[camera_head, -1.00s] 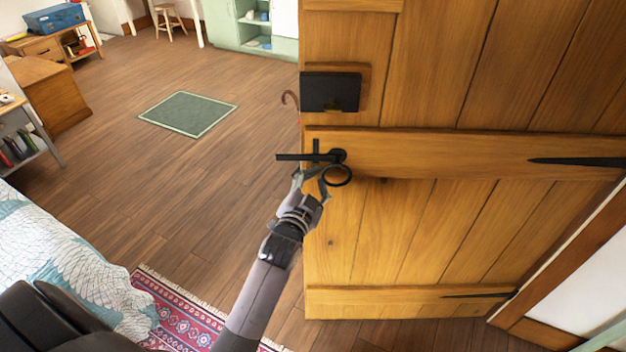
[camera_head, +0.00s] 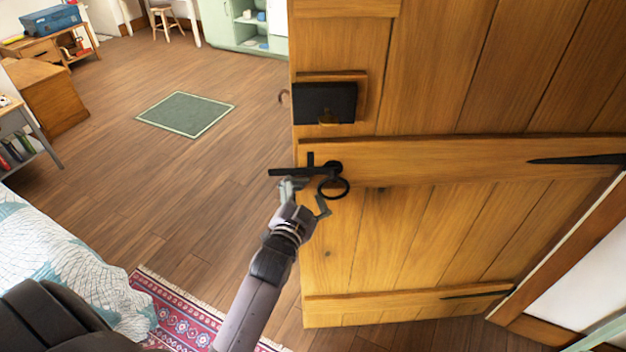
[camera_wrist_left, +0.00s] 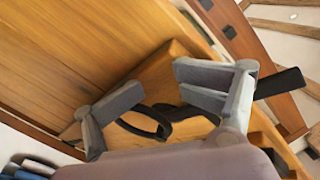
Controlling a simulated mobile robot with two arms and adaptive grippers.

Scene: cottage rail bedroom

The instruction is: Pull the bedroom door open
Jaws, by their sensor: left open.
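The wooden bedroom door (camera_head: 430,230) stands ajar, swung into the room, hinged at the right by black straps. On its left edge is a black latch bar (camera_head: 290,171) with a ring handle (camera_head: 334,188) hanging below its right end. A black lock box (camera_head: 325,103) sits above. My left gripper (camera_head: 308,196) is open at the ring and latch. In the left wrist view the ring (camera_wrist_left: 150,122) shows between the two spread fingers (camera_wrist_left: 165,105), and the latch bar (camera_wrist_left: 280,83) shows beyond the right finger. I cannot tell whether a finger touches the ring. My right gripper is not in view.
A bed (camera_head: 60,265) with a patterned cover is at the lower left, beside a red rug (camera_head: 175,310). A green mat (camera_head: 186,113) lies on open wooden floor. The door frame (camera_head: 570,260) is at the right.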

